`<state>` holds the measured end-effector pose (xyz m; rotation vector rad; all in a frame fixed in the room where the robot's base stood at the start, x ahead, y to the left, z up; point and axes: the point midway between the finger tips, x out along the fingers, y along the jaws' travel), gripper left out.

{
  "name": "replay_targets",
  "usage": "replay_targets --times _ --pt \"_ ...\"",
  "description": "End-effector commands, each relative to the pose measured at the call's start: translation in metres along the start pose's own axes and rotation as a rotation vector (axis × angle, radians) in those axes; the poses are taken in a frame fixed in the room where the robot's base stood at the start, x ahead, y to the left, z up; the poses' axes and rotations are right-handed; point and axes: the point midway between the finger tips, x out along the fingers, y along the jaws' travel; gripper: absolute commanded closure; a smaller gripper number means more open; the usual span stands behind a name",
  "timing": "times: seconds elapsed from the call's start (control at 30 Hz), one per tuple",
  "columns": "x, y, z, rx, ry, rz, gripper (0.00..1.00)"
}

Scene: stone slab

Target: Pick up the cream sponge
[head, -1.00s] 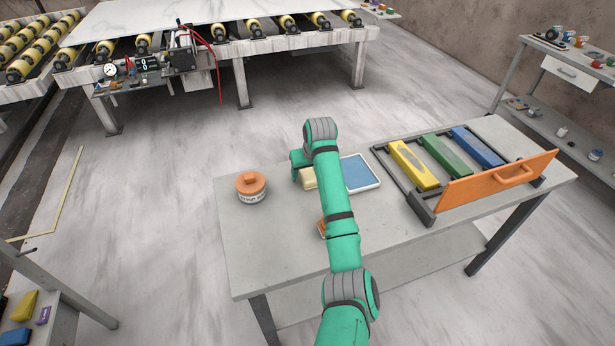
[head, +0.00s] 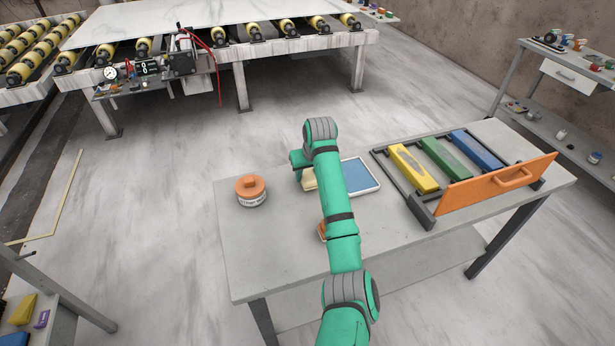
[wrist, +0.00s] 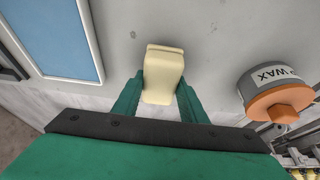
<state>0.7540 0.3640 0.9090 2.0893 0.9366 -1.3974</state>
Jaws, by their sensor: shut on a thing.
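The cream sponge (wrist: 163,72) is a pale yellow block between the two fingers of my gripper (wrist: 158,95) in the wrist view. The fingers press on its two sides, and the gripper is shut on it. In the head view, a small part of the sponge (head: 308,180) shows beside my green arm, over the grey table (head: 270,255). The arm hides most of it there. I cannot tell whether the sponge touches the table top.
An orange-lidded wax tub (head: 250,190) stands to the left. A blue-topped white tray (head: 361,176) lies just right of the sponge. Farther right is a black rack (head: 418,203) with yellow, green and blue bars and an orange panel (head: 497,184). The table's front left is clear.

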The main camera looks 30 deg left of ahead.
Motion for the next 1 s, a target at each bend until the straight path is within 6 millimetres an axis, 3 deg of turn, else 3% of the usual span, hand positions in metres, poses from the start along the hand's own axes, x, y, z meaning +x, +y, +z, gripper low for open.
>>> replay_targets --times 0.13,0.5,0.73,1.0 --pt "-0.020 0.000 -0.009 -0.001 0.004 0.001 0.83" --pt "-0.096 -0.022 0.013 -0.001 0.004 0.001 0.83" --pt "-0.127 -0.037 0.043 0.000 0.004 0.003 0.83" --pt "-0.144 -0.046 0.059 0.000 0.002 0.004 0.83"
